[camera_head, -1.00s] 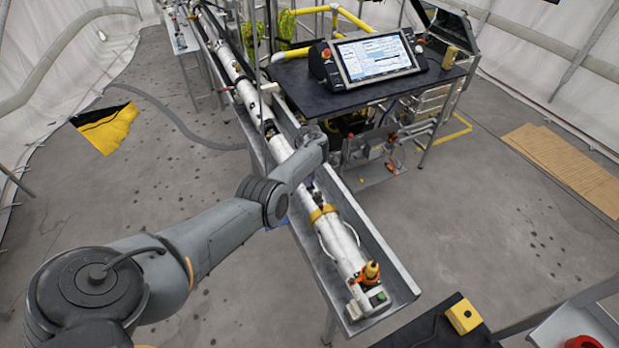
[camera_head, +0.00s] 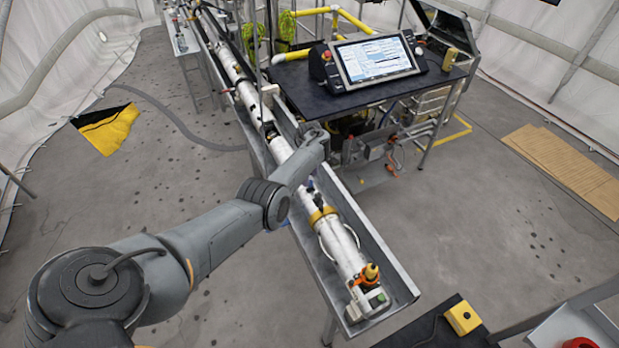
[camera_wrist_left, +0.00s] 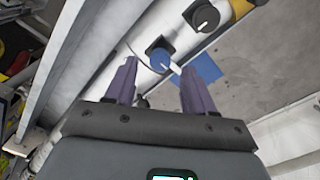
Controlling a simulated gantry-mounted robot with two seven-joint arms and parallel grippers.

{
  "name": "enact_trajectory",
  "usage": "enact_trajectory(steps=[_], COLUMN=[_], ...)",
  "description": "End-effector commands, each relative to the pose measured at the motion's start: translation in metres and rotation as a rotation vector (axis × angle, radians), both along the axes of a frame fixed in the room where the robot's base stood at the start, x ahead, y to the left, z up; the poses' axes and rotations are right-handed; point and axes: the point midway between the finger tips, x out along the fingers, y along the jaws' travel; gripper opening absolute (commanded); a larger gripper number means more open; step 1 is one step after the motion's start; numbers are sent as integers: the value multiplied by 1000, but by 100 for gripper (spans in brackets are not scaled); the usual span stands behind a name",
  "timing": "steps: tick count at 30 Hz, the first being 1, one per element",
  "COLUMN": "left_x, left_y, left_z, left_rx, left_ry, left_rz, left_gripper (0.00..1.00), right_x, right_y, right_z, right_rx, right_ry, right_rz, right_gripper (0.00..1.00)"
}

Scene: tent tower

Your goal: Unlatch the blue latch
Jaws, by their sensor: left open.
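The blue latch (camera_wrist_left: 160,60) is a round blue knob with a pale handle on a dark square base, on the white tube (camera_wrist_left: 170,32). My left gripper (camera_wrist_left: 157,68) is open, its two purple fingers on either side of the latch in the left wrist view. I cannot tell whether they touch it. A similar black latch (camera_wrist_left: 203,16) sits farther along the tube, near a yellow band. In the head view the white tube (camera_head: 341,246) lies in a long metal trough, and my left wrist hides much of the latch area. My right gripper is not in view.
The metal trough (camera_head: 378,243) has raised side walls along the tube. A dark table with a screen (camera_head: 375,58) stands behind it to the right. An orange cap (camera_head: 371,273) rises from the tube's near end. Grey floor is open at left.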

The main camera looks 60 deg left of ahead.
Motion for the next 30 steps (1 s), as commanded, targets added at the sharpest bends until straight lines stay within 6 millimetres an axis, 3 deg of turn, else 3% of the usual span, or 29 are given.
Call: enact_trajectory(steps=[6,13,19,30], left_x=[0,0,0,0], left_y=[1,1,0,0], left_z=[41,72,83,84], left_rx=[3,2,2,1], left_ry=[-1,1,1,0], left_rz=[-1,0,-1,-1], left_gripper=[54,54,54,54], right_x=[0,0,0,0], right_y=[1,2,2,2], right_z=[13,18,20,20], right_rx=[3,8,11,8], right_ry=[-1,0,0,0], right_rz=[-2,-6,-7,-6], right_gripper=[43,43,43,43])
